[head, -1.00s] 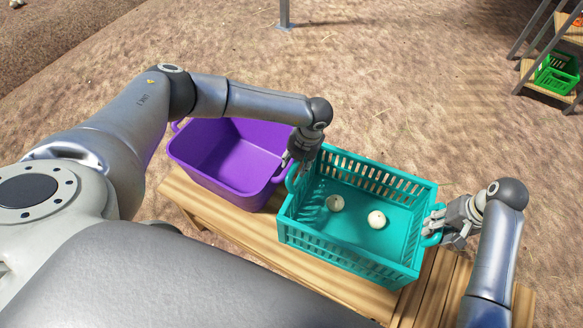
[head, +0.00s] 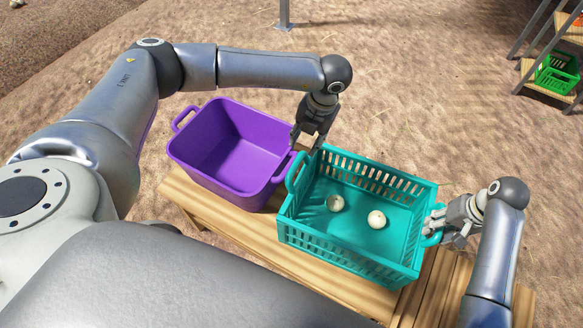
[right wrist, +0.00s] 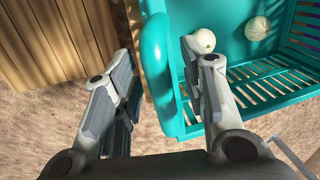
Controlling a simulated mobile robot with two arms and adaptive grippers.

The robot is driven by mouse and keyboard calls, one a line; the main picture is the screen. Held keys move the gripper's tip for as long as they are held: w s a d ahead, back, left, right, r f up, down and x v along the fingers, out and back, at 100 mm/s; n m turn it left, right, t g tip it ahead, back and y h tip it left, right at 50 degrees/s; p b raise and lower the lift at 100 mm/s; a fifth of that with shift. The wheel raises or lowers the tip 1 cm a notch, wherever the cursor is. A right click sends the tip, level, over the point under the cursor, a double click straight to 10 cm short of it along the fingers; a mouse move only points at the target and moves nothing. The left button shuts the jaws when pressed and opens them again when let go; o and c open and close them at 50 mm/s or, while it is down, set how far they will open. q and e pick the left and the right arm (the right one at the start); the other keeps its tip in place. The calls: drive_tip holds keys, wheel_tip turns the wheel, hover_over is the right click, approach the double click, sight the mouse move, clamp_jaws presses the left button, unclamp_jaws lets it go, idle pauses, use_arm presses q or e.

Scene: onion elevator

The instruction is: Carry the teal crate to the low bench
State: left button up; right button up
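The teal crate (head: 345,250) stands upright on a wooden bench, with two pale onions (head: 376,219) on its floor. It has a loop handle at each end. My left gripper (head: 305,143) is above the gap between the purple tub and the crate, near the crate's left handle (head: 297,172) but apart from it; its fingers look spread and empty. My right gripper (head: 436,225) is at the crate's right handle. In the right wrist view my right gripper (right wrist: 160,85) is open, its fingers on either side of the handle (right wrist: 154,55), with gaps visible. I cannot tell which bench is the low one.
A purple tub (head: 222,155) stands close to the crate's left on the wooden bench (head: 236,231). A shelf rack (head: 540,70) with a green crate (head: 556,74) is at the upper right. A metal post (head: 284,14) stands at the back. Bare ground lies beyond the bench.

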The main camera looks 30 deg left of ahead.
wheel_tip(320, 180, up, 12)
drive_tip(key=d, duration=0.2)
drive_tip(key=shift+d+f, duration=0.15)
drive_tip(key=shift+f, duration=0.05)
drive_tip(key=shift+w, duration=0.1)
idle(0.5)
